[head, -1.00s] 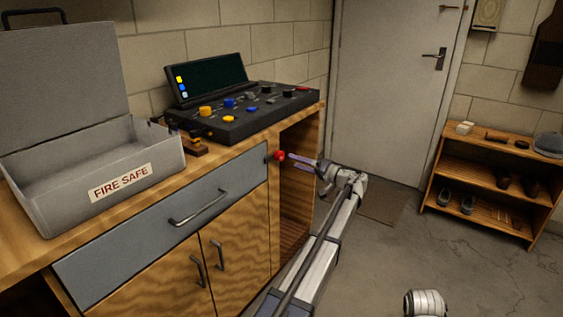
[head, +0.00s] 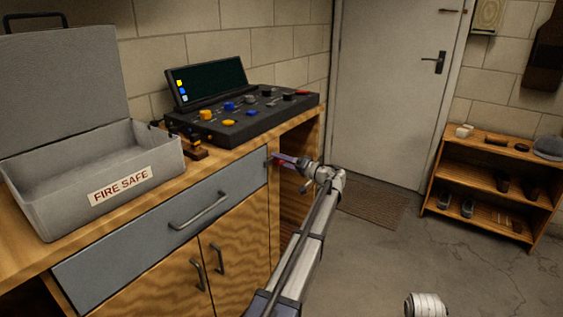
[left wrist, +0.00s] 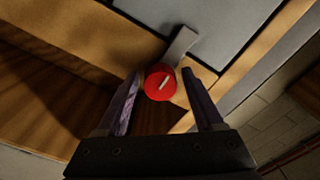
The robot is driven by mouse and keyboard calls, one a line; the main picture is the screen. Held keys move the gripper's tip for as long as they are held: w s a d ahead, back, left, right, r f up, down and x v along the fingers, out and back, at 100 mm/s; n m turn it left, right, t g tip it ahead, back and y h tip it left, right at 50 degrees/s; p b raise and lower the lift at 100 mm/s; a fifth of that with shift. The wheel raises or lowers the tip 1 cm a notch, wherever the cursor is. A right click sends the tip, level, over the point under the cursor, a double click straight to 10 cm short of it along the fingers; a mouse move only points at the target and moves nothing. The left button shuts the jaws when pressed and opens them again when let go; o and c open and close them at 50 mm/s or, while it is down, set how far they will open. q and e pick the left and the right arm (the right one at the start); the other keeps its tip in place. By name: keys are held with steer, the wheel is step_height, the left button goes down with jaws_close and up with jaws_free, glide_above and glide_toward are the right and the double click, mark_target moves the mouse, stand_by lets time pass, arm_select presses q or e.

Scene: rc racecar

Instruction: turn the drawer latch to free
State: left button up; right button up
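The drawer latch has a round red knob (left wrist: 159,83) with a pale line mark on its face. Its grey bar (left wrist: 181,45) reaches up and right over the edge of the grey drawer front (left wrist: 195,15) in the left wrist view. The drawer (head: 150,232) looks closed in the head view. My left gripper (head: 277,160) is at the latch by the drawer's right end, hiding most of the knob there. In the left wrist view its two fingers (left wrist: 161,76) are open, one on each side of the knob, with a gap visible at the right finger. My right gripper is out of view.
A grey fire safe box (head: 60,180) stands open on the wooden bench, with a control panel (head: 245,125) to its right. An open cabinet bay (head: 295,205) lies below the panel. A shoe shelf (head: 490,150) stands at the right.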

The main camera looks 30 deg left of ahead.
arm_select(q)
jaws_close()
stand_by(0.3)
steer(key=shift+m, duration=0.7)
steer(key=m, duration=0.3)
steer(key=shift+s, duration=0.15)
steer(key=m, duration=0.4)
steer(key=shift+m, duration=0.4)
steer(key=m, duration=0.4)
steer(key=shift+m, duration=1.9)
steer(key=shift+r+m, duration=0.1)
steer(key=shift+m, duration=0.5)
